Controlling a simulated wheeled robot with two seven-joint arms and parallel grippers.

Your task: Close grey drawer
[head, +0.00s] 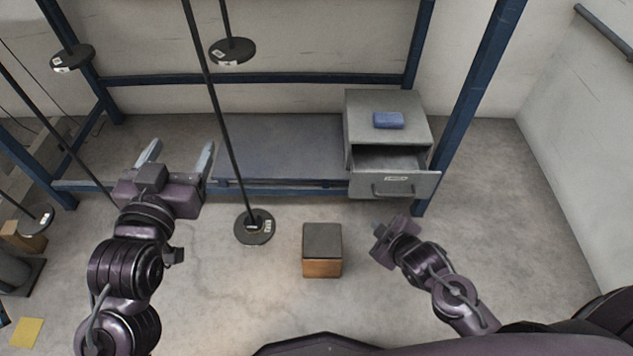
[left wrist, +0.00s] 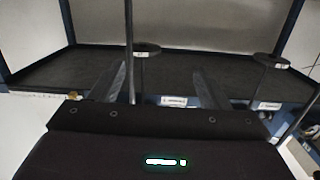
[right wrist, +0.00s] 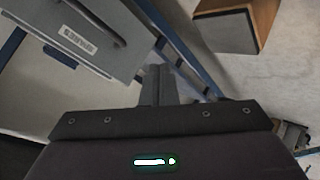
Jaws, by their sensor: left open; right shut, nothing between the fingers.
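The grey drawer (head: 395,185) sticks out of the front of a small grey cabinet (head: 362,122) and stands partly open, so its inside shows. Its front has a curved handle and a white label. The right wrist view shows a labelled grey panel with a handle, the drawer front (right wrist: 80,38), at the upper left. My right gripper (head: 379,232) is shut and empty, below and in front of the drawer in the head view, apart from it. My left gripper (head: 179,152) is open and empty at the left, far from the drawer; its fingers also show in the left wrist view (left wrist: 158,84).
A blue object (head: 388,120) lies on the cabinet. A dark-topped brown box (head: 322,262) stands on the floor left of my right gripper. Blue rack posts (head: 470,100) flank the cabinet. Thin dark poles with round discs (head: 254,227) stand near my left gripper.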

